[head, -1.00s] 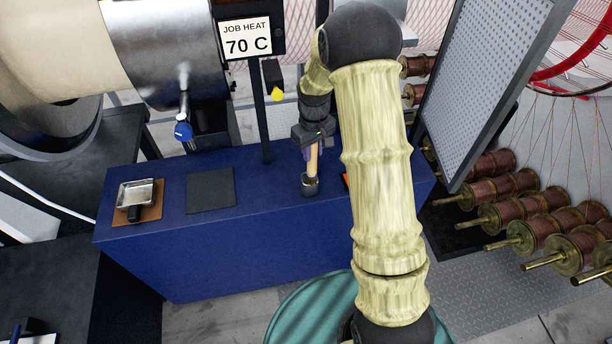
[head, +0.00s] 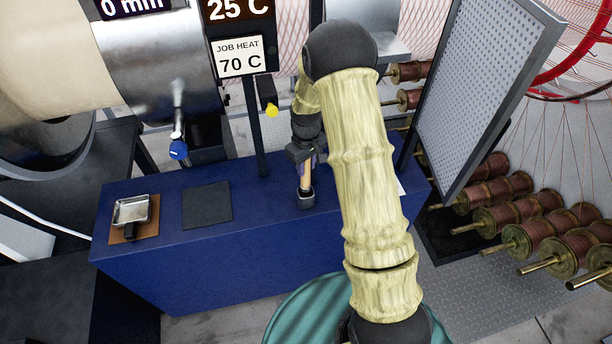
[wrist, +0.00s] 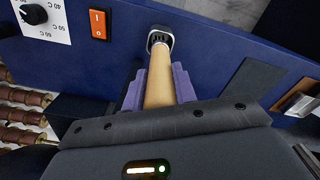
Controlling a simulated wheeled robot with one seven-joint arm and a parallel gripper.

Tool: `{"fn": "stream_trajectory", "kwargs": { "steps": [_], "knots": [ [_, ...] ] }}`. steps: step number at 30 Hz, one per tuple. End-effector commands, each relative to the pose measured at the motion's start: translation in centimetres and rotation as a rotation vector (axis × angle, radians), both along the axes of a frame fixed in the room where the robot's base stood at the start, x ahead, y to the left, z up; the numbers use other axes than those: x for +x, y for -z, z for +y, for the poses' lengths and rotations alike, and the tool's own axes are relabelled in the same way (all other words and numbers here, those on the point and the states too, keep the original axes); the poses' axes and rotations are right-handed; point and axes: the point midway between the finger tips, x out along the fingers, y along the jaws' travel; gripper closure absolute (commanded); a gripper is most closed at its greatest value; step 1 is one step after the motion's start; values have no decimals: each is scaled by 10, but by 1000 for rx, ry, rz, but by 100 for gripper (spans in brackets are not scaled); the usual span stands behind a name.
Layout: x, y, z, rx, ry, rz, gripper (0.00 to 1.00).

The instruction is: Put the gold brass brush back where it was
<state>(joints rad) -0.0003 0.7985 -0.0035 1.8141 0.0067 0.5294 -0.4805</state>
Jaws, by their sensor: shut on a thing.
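A light wooden handle (wrist: 160,80), apparently the brush's, is held between the purple fingers of my gripper (wrist: 160,88). My gripper is shut on it. In the head view the handle (head: 307,183) stands nearly upright above the blue bench (head: 230,256). Its lower end meets a dark, cup-like piece with a pale rim (head: 305,199), which also shows in the wrist view (wrist: 159,37). I cannot tell whether this is a holder on the bench or the brush's own head. No gold bristles can be made out.
A black mat (head: 207,205) and a small metal pan on a brown pad (head: 131,212) lie left on the bench. A sign post (head: 256,125) stands behind. A perforated panel (head: 480,95) and copper spools (head: 537,238) are at right. An orange switch (wrist: 98,24) shows in the wrist view.

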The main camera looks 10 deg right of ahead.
Motion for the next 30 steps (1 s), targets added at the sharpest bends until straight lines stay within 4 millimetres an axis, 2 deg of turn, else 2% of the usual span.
{"fn": "stream_trajectory", "kwargs": {
  "steps": [3,13,23,30],
  "knots": [
    [0,7,0,0,0,0,95],
    [1,10,0,0,1,-1,95],
    [0,46,0,0,1,0,95],
    [1,50,0,0,1,-2,95]
  ]
}}
